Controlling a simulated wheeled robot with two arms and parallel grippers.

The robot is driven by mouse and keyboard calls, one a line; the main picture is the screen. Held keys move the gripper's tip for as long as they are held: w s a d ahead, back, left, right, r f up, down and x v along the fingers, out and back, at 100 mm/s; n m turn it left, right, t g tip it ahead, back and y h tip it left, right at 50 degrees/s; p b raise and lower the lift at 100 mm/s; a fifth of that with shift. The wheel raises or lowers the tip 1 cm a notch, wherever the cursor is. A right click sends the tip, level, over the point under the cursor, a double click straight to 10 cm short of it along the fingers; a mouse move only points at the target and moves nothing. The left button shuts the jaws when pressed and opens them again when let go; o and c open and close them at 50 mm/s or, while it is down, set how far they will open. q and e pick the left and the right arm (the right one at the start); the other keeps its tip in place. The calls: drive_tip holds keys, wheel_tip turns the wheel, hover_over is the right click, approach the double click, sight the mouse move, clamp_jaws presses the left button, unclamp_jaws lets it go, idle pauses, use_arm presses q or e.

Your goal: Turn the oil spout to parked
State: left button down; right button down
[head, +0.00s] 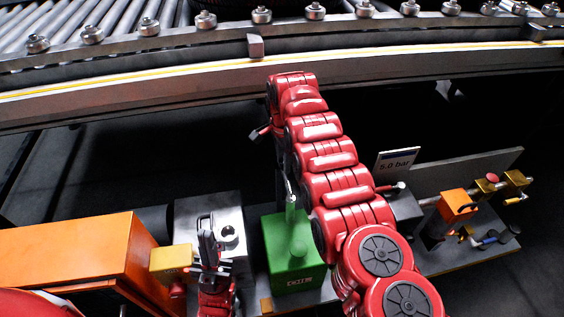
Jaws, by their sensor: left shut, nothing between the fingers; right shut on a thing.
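The green oil unit (292,255) stands on the bench at the bottom middle, with a thin upright green oil spout (291,215) on its top. My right arm reaches up over the bench and bends back, covering much of the space behind the unit. My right gripper (289,187) is mostly hidden beside this arm. It is shut at the top end of the spout. My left gripper (207,228) is shut and empty, over the grey block left of the green unit.
A grey metal block (190,214) and a yellow block (170,262) stand left of the green unit, beside a large orange box (75,255). A "5.0 bar" sign (395,162) and orange-and-brass valve fittings (458,204) are at right. The roller conveyor (180,70) crosses the top.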

drive_tip(key=shift+c, duration=2.3)
unclamp_jaws()
drive_tip(key=shift+r, duration=0.1)
wheel_tip(320, 180, up, 9)
drive_tip(key=p, duration=0.2)
drive_tip(key=shift+d+p, duration=0.1)
drive_tip(key=shift+p, duration=0.3)
wheel_tip(320, 180, up, 8)
drive_tip(key=p, duration=0.7)
